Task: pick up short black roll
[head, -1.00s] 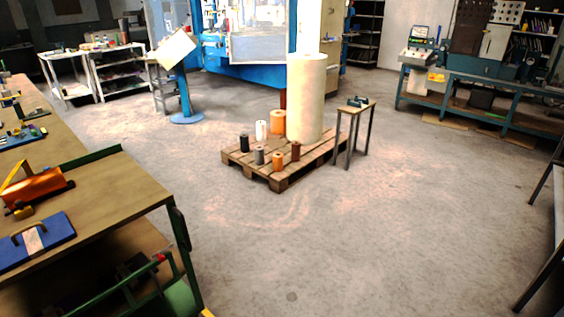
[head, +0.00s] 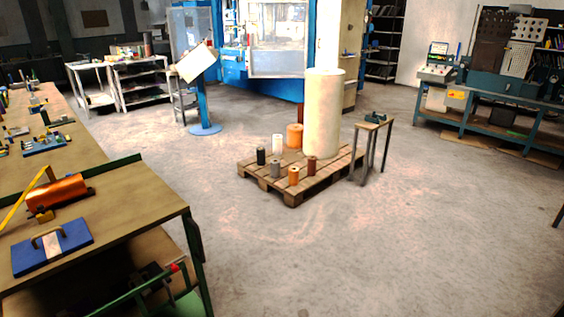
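The short black roll (head: 261,155) stands upright on the left corner of a wooden pallet (head: 264,179) on the floor, some way ahead of me. A grey roll (head: 275,169) stands close to its right and a white roll (head: 278,144) just behind it. An orange roll (head: 294,175), a brown roll (head: 311,164), a larger orange roll (head: 295,135) and a tall cream roll (head: 323,112) share the pallet. Neither of my grippers shows in the head view.
A workbench (head: 150,209) with a copper-coloured roll (head: 57,193) and a blue plate (head: 50,248) stands near on the left. A small stand (head: 376,125) is right of the pallet. Open floor (head: 330,250) lies before the pallet. A blue machine (head: 270,85) stands behind.

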